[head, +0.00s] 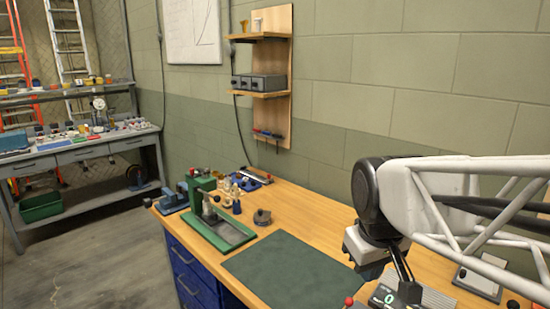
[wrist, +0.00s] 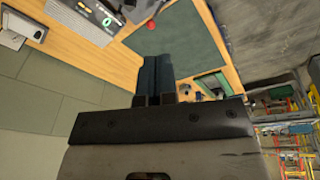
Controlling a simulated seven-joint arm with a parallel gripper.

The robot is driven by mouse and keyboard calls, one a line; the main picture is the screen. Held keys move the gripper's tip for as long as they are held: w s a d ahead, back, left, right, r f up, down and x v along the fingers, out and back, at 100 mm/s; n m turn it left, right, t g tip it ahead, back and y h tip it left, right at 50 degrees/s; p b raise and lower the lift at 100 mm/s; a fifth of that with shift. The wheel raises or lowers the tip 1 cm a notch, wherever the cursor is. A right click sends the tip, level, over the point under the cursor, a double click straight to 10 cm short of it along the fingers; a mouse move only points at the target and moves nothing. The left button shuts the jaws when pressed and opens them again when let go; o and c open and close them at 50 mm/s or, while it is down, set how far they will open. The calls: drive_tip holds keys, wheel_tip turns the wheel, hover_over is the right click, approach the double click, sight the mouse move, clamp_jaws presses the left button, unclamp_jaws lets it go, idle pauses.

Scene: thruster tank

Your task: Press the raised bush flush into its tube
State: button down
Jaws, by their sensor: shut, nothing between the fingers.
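My gripper (wrist: 155,62) shows in the wrist view with its two dark fingers together and nothing between them. It is above the bench, with the green mat beyond the fingertips. Small fittings (head: 230,190) stand behind a green press-like fixture (head: 212,208), too small to identify.
The wooden bench (head: 290,205) holds a green mat (head: 290,270), a dark round part (head: 262,216) and a blue vise (head: 172,202). A red knob (head: 349,301) and a device with a lit display (head: 398,298) are near my arm. A shelf (head: 270,93) hangs behind.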

drive_tip(key=s+d+f+m, duration=0.2)
drive_tip(key=s+f, duration=0.3)
drive_tip(key=s, duration=0.3)
drive_tip(key=shift+m, duration=0.8)
